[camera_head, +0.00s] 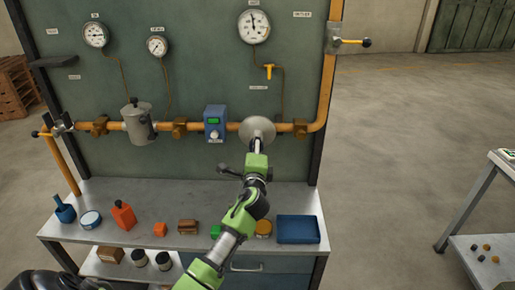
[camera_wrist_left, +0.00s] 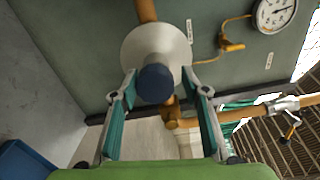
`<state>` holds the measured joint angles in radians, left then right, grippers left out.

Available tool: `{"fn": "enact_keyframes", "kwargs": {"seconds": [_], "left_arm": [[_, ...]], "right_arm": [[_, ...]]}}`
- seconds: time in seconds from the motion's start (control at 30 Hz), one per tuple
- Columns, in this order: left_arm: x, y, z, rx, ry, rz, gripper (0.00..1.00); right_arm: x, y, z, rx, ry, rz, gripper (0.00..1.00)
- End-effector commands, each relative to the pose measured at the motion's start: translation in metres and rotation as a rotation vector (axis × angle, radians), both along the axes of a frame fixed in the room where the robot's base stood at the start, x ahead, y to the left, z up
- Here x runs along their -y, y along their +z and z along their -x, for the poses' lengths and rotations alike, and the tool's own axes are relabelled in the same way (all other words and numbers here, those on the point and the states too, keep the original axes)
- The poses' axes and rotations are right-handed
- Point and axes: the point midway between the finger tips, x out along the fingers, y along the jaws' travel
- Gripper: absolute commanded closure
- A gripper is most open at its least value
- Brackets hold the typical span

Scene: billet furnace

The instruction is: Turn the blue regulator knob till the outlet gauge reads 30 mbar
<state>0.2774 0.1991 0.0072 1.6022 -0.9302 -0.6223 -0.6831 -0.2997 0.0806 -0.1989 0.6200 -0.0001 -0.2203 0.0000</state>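The blue regulator knob (camera_wrist_left: 155,83) sits at the front of a round pale regulator body, which shows in the head view as a grey disc (camera_head: 258,127) on the orange pipe. In the head view the knob is hidden. My left gripper (camera_wrist_left: 160,76) is open in front of the regulator, its fingertips either side of the knob with gaps visible; contact cannot be confirmed. A large white gauge (camera_head: 254,26) sits above the regulator, its needle pointing nearly straight up; its numbers are too small to read. A gauge also shows in the wrist view (camera_wrist_left: 277,14). My right gripper is not in view.
A blue box with a green display (camera_head: 214,122) is on the pipe left of the regulator. A yellow valve handle (camera_head: 268,72) hangs above. The bench (camera_head: 160,232) holds several small items and a blue tray (camera_head: 298,229).

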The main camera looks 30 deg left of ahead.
Motion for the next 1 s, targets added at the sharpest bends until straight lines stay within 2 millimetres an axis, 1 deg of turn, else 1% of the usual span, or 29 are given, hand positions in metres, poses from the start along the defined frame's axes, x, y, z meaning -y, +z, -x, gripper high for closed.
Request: {"fn": "enact_keyframes", "kwargs": {"seconds": [0.27,0.33,0.47,0.57,0.8,1.0], "left_arm": [[0.002,-0.003,0.000,-0.004,-0.004,0.004,0.51],[0.003,-0.004,0.000,-0.005,-0.004,0.005,0.51],[0.008,-0.005,0.007,-0.006,-0.005,0.006,0.51],[0.015,-0.005,0.018,-0.006,-0.007,0.006,0.51],[0.039,-0.006,0.059,-0.007,-0.006,0.008,0.51],[0.055,-0.006,0.088,-0.006,-0.004,0.007,0.51]], "right_arm": [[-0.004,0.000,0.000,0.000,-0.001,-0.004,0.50],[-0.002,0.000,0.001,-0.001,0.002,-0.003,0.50],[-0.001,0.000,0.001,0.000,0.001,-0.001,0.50],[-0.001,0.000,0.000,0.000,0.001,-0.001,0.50],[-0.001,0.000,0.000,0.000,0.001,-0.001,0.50],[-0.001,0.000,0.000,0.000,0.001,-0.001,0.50]]}}
